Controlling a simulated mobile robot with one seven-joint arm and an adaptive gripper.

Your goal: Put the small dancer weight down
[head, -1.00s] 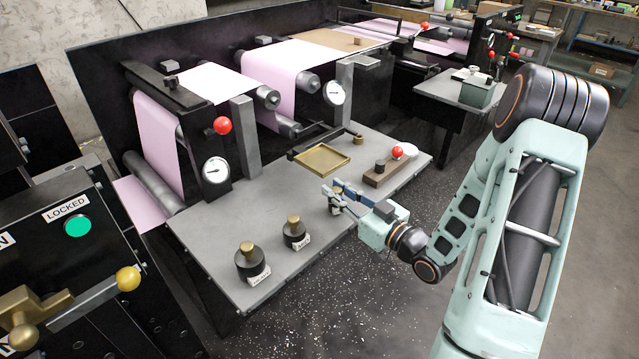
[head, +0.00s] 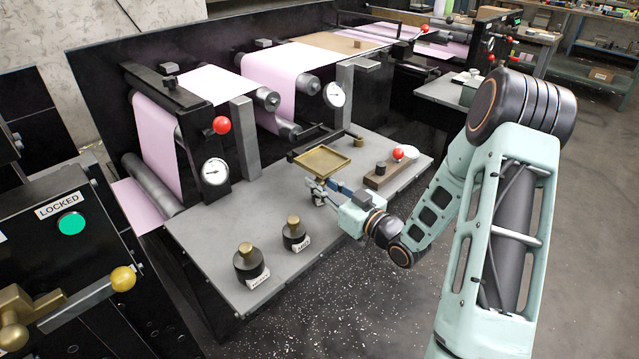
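My gripper (head: 318,189) is low over the front part of the grey table, just below and in front of the brass tray (head: 322,161). Its fingers are small and partly overlapped, so I cannot see whether they are open or closed on something. Two dark weights with brass knobs and white labels stand upright on the table to the left: one (head: 249,265) near the front corner, the other (head: 295,235) closer to my gripper.
The grey table top (head: 215,235) is clear left of the weights. A wooden block (head: 378,178) with a red ball (head: 398,153) lies to the right of my gripper. Rollers with pink web (head: 160,150), a gauge (head: 215,172) and a post (head: 245,138) stand behind.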

